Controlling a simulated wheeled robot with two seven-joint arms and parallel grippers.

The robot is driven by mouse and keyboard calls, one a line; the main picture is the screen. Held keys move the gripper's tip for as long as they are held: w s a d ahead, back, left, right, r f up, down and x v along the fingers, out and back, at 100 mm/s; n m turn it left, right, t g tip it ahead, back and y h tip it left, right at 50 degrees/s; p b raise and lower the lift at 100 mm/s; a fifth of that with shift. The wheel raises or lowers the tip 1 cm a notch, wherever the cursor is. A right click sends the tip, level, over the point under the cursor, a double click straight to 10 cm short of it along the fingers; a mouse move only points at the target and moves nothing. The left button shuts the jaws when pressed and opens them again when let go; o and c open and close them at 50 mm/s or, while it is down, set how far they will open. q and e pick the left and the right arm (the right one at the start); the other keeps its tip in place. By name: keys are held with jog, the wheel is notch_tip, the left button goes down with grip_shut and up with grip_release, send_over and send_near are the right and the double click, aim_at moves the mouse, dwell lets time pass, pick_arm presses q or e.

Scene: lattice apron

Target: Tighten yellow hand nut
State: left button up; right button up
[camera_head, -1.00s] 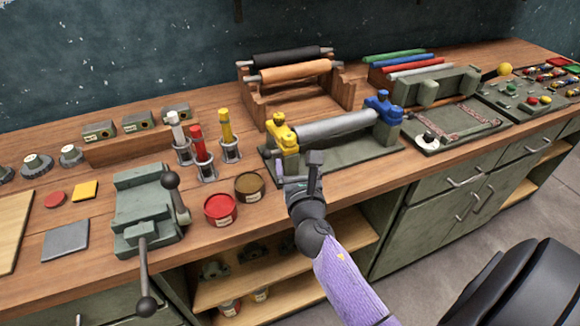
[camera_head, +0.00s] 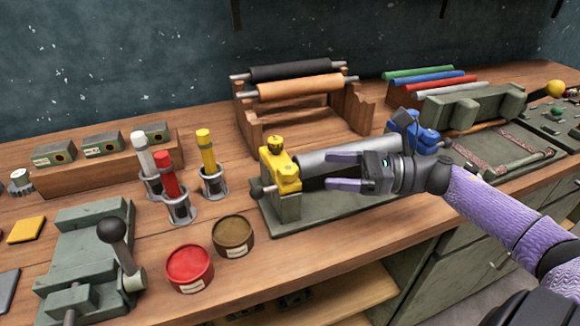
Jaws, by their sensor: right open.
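The yellow hand nut (camera_head: 275,144) sits on top of a yellow bearing cap (camera_head: 284,177) at the left end of a grey metal roller (camera_head: 312,162). The roller lies across a dark green stand on the bench. A blue cap (camera_head: 410,130) is at its right end, partly hidden by my arm. My right gripper (camera_head: 333,171) comes in from the right, in front of the roller. Its two fingers are spread, point left toward the yellow cap, and hold nothing. They are apart from the nut, to its right and lower in the picture. My left gripper is out of view.
Red (camera_head: 190,267) and brown (camera_head: 233,235) tins stand front left of the stand. Three ink tubes in holders stand behind them, with a green press (camera_head: 90,250) further left. A wooden rack (camera_head: 358,106) with black and orange rollers stands behind.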

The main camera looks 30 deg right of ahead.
aim_at(288, 168)
jog(key=b+x, duration=0.1)
jog(key=x, duration=0.6)
jog(key=shift+s+a+b, duration=0.15)
jog(key=shift+b, duration=0.15)
jog(key=shift+w+a, duration=0.35)
jog(key=shift+a, duration=0.1)
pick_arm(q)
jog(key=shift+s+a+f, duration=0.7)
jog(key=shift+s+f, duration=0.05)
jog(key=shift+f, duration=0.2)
pick_arm(e)
jog(key=shift+w+a, duration=0.1)
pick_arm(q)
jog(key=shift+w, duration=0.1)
